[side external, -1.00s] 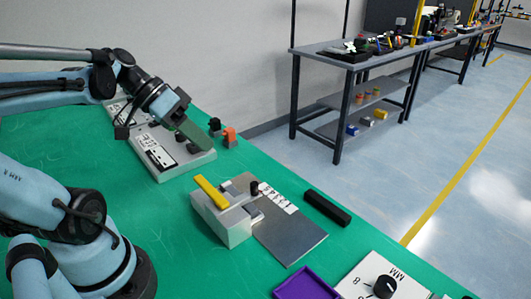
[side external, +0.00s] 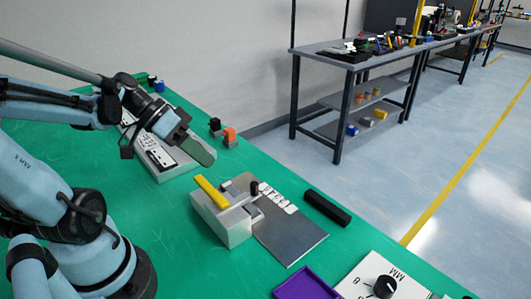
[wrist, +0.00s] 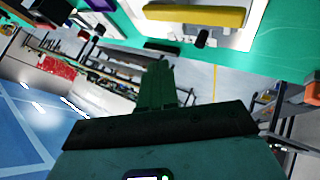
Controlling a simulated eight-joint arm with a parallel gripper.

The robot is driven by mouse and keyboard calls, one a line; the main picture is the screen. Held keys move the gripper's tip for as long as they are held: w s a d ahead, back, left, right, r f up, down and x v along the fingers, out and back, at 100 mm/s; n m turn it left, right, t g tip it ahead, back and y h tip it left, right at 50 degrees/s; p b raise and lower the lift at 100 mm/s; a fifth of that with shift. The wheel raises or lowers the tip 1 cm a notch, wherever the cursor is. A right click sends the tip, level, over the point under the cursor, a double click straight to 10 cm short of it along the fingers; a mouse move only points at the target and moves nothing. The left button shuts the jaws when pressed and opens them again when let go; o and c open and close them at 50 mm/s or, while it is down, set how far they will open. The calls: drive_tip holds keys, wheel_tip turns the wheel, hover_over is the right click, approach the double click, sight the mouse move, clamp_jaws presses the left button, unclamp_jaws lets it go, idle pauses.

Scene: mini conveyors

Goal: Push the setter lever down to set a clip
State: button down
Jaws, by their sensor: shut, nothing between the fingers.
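The setter is a light grey block (side external: 228,222) on a flat grey plate (side external: 292,238), with a yellow lever (side external: 211,191) along its top. The lever looks raised at a slight slant. It also shows at the top of the wrist view (wrist: 195,15). A small black knob (side external: 254,188) stands beside the block. A row of small white pieces (side external: 279,198) lies along the plate's back edge; I cannot tell which is a clip. My gripper (side external: 205,155) is shut and empty, above and behind the lever, apart from it. It points upward in the wrist view (wrist: 157,85).
A white panel device (side external: 160,155) lies under my wrist. Orange (side external: 229,136) and black (side external: 215,126) blocks stand just behind my gripper. A black bar (side external: 327,208), purple tray (side external: 305,284) and dial panel (side external: 384,285) lie to the right. The green mat left of the setter is clear.

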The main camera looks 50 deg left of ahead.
sight(215, 189)
drive_tip(key=shift+f, duration=2.1)
drive_tip(key=shift+f, duration=0.1)
idle(0.5)
drive_tip(key=shift+f, duration=0.35)
drive_tip(key=shift+f, duration=0.8)
idle(0.9)
drive_tip(key=shift+r, duration=1.25)
drive_tip(key=shift+r, duration=2.5)
drive_tip(key=shift+f, duration=0.1)
